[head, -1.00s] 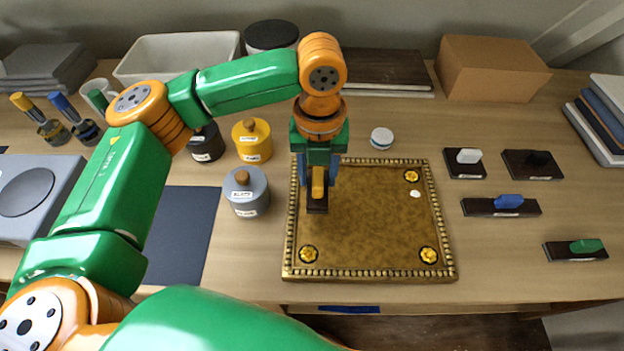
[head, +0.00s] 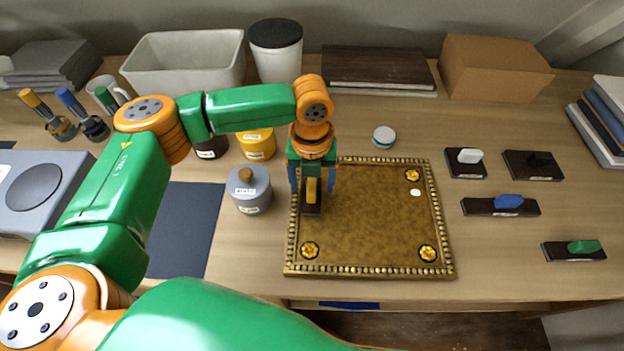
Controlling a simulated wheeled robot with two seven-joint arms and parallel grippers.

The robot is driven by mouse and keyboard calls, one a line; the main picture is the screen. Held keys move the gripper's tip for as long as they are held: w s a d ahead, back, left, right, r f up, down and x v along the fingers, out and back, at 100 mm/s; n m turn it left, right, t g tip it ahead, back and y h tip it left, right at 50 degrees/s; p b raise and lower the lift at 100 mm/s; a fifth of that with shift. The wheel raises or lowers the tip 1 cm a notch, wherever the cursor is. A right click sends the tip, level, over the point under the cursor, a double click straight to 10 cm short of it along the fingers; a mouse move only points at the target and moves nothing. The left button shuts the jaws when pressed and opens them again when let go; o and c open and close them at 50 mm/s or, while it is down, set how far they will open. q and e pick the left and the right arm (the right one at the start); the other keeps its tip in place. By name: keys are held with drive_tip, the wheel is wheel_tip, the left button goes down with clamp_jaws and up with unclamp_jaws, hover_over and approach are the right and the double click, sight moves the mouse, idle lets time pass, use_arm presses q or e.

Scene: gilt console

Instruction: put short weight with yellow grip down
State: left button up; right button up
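The short weight with the yellow grip (head: 312,192) has a dark base and sits upright at the left side of the gilt-edged board (head: 375,225). It appears to rest on the board's brown surface. My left gripper (head: 312,188) points down over it. The board's far left corner is hidden behind the gripper. My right gripper is not in view.
Gold rosettes show at three board corners, with a white disc (head: 415,192) near the far right one. A grey canister (head: 249,190) stands close left of the board. Weights with white, black, blue (head: 509,202) and green grips lie to the right. The board's middle is clear.

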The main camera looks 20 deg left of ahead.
sight(312, 180)
use_arm(q)
drive_tip(key=shift+r, duration=0.15)
wheel_tip(312, 180, up, 12)
drive_tip(key=shift+b, duration=0.3)
